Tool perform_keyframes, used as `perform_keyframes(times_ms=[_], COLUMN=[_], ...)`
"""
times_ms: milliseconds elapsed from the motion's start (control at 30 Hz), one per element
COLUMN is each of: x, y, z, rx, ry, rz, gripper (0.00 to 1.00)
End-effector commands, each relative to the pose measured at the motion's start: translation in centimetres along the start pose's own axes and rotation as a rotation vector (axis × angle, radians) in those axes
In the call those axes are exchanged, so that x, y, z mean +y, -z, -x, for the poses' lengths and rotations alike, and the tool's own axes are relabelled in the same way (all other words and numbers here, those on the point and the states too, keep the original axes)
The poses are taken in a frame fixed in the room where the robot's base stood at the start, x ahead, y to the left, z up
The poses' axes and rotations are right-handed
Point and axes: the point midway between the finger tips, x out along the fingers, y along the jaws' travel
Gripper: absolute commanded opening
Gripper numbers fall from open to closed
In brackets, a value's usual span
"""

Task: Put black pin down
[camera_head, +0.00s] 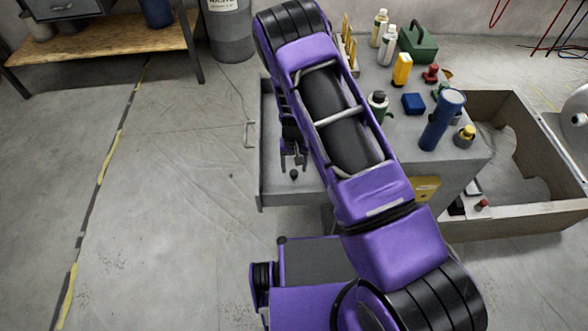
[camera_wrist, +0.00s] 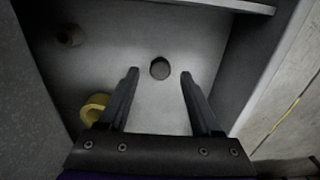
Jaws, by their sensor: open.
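The black pin (camera_wrist: 160,68) shows in the wrist view as a small dark round shape on the floor of an open grey drawer (camera_wrist: 130,25). In the head view the pin (camera_head: 294,174) is a small dark spot in the drawer (camera_head: 300,190), just below my fingertips. My gripper (camera_wrist: 159,75) is open, with the pin in line with the gap between its fingertips and no finger visibly touching it. In the head view my gripper (camera_head: 294,163) hangs over the drawer, partly hidden by my arm. The height gap between fingertips and pin is hard to judge.
A yellow ring-like thing (camera_wrist: 95,108) and another dark round thing (camera_wrist: 70,35) are in the drawer, left of the pin. Drawer walls stand close around my gripper. Bottles, a blue cylinder (camera_head: 442,120) and a green box (camera_head: 417,43) stand on the cabinet top; an open box (camera_head: 540,215) is right.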

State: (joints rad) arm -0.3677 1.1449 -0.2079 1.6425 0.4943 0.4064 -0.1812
Motion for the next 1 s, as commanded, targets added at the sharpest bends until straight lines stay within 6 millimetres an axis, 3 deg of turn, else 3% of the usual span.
perform_keyframes(times_ms=[33, 200, 400, 900, 1000], x=[-0.1, -0.1, -0.1, 0.0, -0.1], y=[0.1, 0.1, 0.0, 0.1, 1.0], z=[1.5, 5.3, 8.3, 9.6, 11.1], rx=[0.003, 0.003, 0.001, 0.003, 0.042], ry=[0.001, 0.002, 0.001, 0.0, -0.008], rz=[0.0, 0.0, 0.001, 0.001, -0.002], gripper=[0.65, 0.65, 0.65, 0.65, 0.65])
